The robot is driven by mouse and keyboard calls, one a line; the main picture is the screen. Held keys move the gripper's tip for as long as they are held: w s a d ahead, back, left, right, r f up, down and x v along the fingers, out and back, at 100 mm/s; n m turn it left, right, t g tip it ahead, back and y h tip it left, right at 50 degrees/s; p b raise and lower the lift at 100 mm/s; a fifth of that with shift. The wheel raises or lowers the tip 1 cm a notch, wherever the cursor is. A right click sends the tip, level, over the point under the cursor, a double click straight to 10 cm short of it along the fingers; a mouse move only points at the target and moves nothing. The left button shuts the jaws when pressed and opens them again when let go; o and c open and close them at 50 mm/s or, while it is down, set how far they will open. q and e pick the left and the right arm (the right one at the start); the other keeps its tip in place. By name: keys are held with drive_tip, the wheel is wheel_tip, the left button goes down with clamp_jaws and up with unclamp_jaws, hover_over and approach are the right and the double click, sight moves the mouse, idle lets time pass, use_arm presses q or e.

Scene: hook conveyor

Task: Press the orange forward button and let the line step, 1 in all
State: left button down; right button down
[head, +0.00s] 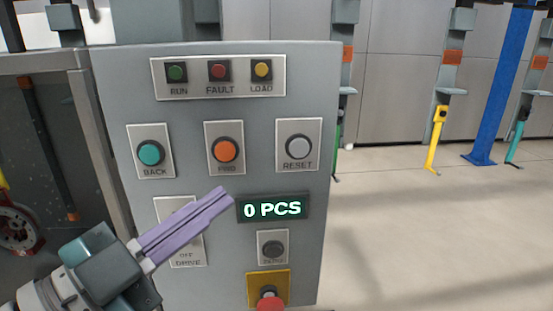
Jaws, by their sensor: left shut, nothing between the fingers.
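The orange forward button (225,150), labelled FWD, sits on a pale plate in the middle of the grey control panel (325,120). My left gripper (226,197) comes in from the lower left with its purple fingers shut and nothing between them. Its fingertips appear just below the orange button in the picture, apart from it, and cover part of the drive switch plate (188,255). The display (272,208) beside the fingertips reads 0 PCS. My right gripper is not in view.
A teal BACK button (151,153) and a grey RESET button (298,147) flank the orange one. RUN, FAULT and LOAD lamps (218,71) are above. A red mushroom button (270,301) is at the bottom. Yellow (436,140) and teal hanging pieces and a blue post (497,90) stand behind right.

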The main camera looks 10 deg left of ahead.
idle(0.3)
use_arm(q)
drive_tip(key=b, duration=0.5)
approach(225, 152)
drive_tip(key=shift+w+d+r, duration=0.2)
drive_tip(key=shift+w+d, duration=0.85)
drive_tip(key=shift+d, duration=0.15)
drive_tip(key=shift+w+d+r, duration=0.25)
drive_tip(key=shift+w+d, duration=0.8)
drive_tip(key=shift+d, duration=0.15)
drive_tip(key=shift+w, duration=0.1)
drive_tip(key=shift+w+a+b, duration=0.1)
drive_tip(key=shift+w+b, duration=0.2)
drive_tip(key=shift+b, duration=0.05)
